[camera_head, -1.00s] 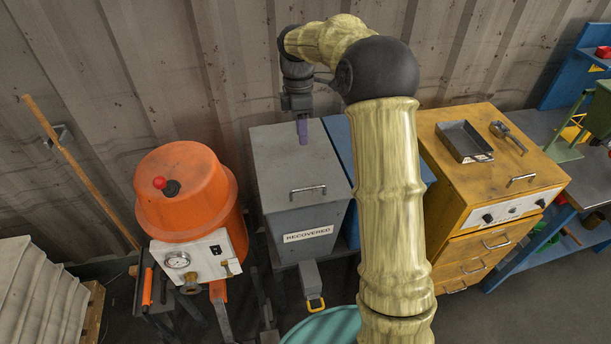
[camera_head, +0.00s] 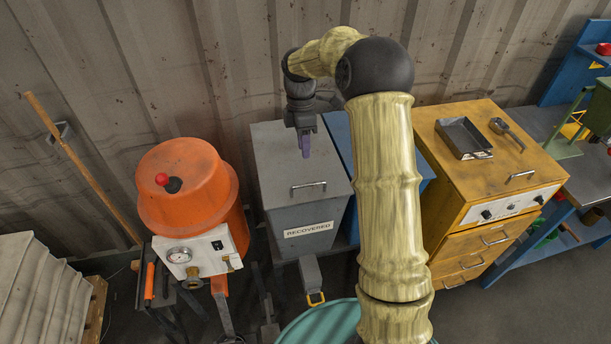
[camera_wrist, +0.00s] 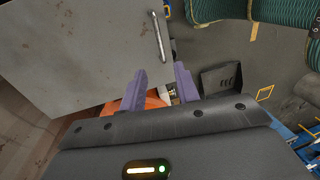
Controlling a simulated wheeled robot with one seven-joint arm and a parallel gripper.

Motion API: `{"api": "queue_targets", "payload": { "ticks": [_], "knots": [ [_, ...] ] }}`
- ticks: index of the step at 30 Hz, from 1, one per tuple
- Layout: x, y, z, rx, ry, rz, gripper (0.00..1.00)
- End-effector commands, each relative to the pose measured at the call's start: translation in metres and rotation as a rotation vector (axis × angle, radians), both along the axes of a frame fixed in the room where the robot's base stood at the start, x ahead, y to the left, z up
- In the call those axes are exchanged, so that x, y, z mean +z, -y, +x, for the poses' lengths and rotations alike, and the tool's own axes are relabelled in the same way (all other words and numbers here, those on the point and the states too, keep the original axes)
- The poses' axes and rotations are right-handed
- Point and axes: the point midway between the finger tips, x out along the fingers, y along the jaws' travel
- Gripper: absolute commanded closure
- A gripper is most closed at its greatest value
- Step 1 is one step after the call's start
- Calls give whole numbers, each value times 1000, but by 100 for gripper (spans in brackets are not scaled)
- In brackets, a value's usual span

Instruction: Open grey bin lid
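An orange machine (camera_head: 187,190) with a red knob stands left of the bin. A blue bin (camera_head: 343,140) is close on the right, partly behind my arm. A yellow cabinet (camera_head: 490,165) bears a metal tray (camera_head: 463,138). A teal round object (camera_head: 325,325) is in front.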

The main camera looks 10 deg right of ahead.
Motion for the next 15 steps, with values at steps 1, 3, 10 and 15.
{"api": "queue_targets", "payload": {
  "ticks": [1, 3, 10, 15],
  "knots": [
    [-9, 0, -2, 0, -5, 0, 68],
    [-20, 0, -5, 0, -5, -1, 68],
    [-60, 0, -13, -1, -5, 0, 68],
    [-88, -1, -19, 0, -4, 0, 68]
  ]
}}
